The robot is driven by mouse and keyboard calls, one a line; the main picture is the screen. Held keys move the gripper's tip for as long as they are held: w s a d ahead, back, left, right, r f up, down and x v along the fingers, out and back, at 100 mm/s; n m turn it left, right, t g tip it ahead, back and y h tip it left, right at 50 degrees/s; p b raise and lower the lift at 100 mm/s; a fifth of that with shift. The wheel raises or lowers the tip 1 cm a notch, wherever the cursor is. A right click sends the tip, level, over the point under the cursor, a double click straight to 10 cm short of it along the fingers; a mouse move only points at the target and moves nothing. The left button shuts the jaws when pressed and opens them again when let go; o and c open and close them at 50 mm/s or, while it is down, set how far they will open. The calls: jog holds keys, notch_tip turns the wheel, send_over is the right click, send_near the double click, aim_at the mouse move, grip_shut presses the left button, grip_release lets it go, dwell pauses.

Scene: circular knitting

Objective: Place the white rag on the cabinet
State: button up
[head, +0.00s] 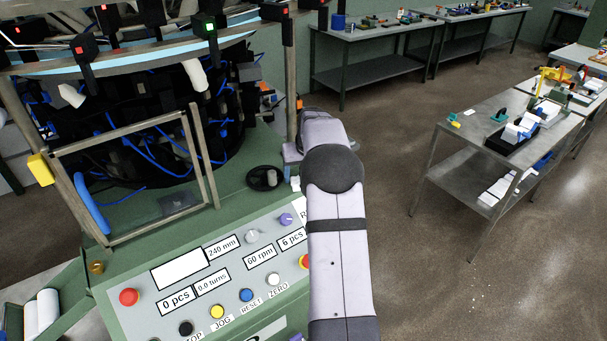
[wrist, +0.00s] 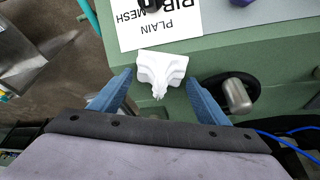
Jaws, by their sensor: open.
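The crumpled white rag (wrist: 162,70) shows in the wrist view, against a green surface just below a white label sheet. My gripper (wrist: 159,77) has its two blue fingers spread, one on each side of the rag, with gaps between them and the cloth. I cannot tell how far the fingertips are above the surface. The green machine cabinet (head: 235,205) with its sloped control panel fills the lower left of the head view, and its green top (wrist: 270,50) shows in the wrist view. In the head view my arm hides the gripper.
A black dish with a metal cylinder (head: 265,178) sits on the cabinet; in the wrist view the cylinder (wrist: 236,95) is close to the right finger. A metal-framed guard (head: 150,185) stands at left. Steel workbenches (head: 480,125) stand at right, with open floor between.

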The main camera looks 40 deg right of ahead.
jog(key=b+v, duration=0.3)
jog(key=v, duration=0.9)
jog(key=shift+b, duration=0.35)
jog(key=s+a+f+n+g+y, duration=0.1)
jog(key=s+a+f, duration=0.3)
jog(key=a, duration=0.5)
jog(key=s+a+f+n+g, duration=0.1)
jog(key=s+a+f, duration=0.4)
jog(key=a, duration=0.4)
jog(key=s+a+f+n+g, duration=0.1)
jog(key=s+a+f, duration=0.3)
jog(key=s, duration=0.5)
jog(key=s+a+f+n+g, duration=0.1)
jog(key=s+a+f, duration=0.4)
jog(key=s, duration=0.5)
jog(key=shift+a+y, duration=0.4)
jog(key=shift+a, duration=0.8)
jog(key=shift+w, duration=0.1)
